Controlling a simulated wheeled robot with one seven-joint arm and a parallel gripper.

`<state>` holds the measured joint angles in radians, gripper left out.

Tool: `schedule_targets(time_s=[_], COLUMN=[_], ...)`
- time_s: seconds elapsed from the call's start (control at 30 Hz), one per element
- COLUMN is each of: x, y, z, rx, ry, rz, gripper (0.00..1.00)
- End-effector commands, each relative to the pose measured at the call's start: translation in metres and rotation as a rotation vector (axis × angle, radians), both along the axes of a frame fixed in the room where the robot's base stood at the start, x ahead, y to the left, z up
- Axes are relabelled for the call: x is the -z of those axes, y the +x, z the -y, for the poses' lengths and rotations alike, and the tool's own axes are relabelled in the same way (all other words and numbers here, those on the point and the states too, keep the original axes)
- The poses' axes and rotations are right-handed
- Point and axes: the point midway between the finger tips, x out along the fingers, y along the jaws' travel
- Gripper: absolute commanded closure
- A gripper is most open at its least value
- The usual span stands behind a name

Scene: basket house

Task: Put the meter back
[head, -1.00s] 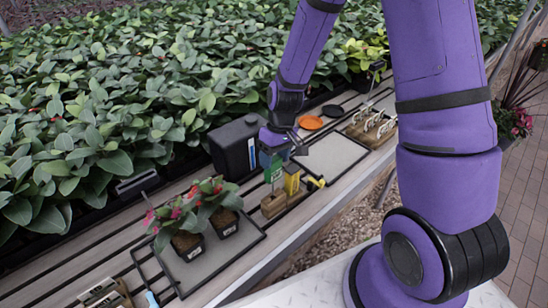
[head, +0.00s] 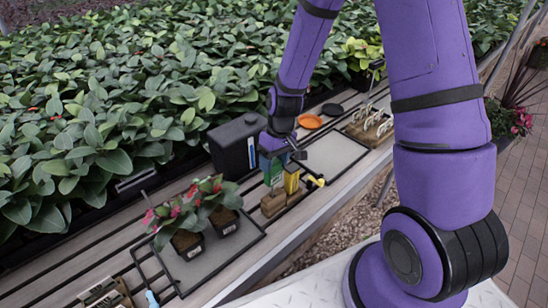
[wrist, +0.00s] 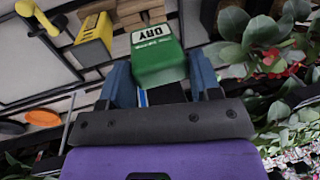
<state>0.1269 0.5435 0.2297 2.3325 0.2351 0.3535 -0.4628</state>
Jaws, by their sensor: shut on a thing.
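My gripper (head: 277,157) is shut on a green meter (head: 272,172). In the wrist view the green meter (wrist: 158,57) sits between the blue fingers, its white "DRY" label visible. It is upright just above a small wooden block (head: 273,203); whether it touches the block is unclear. A yellow meter (head: 291,179) stands beside it to the right on a similar wooden block (head: 295,196). It also shows in the wrist view (wrist: 94,36). The green meter's upper part is partly hidden by my gripper in the head view.
A black container (head: 236,147) stands close left of my gripper. Two potted flowers (head: 205,222) stand on a tray in front. A yellow-handled tool (head: 316,181) lies right of the meters. A grey tray (head: 335,155) behind is bare. Orange (head: 311,122) and black dishes lie farther back.

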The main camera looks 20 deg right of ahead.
Motion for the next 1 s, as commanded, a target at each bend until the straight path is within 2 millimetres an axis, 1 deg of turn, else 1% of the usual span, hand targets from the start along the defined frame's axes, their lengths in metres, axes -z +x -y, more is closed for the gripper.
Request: schedule_targets(time_s=[0.43, 1.0], x=[0.022, 0.024], y=[0.000, 0.000], z=[0.000, 0.000], rx=[-0.001, 0.000], ry=[0.000, 0.000], rz=[0.000, 0.000], gripper=[0.91, 0.92])
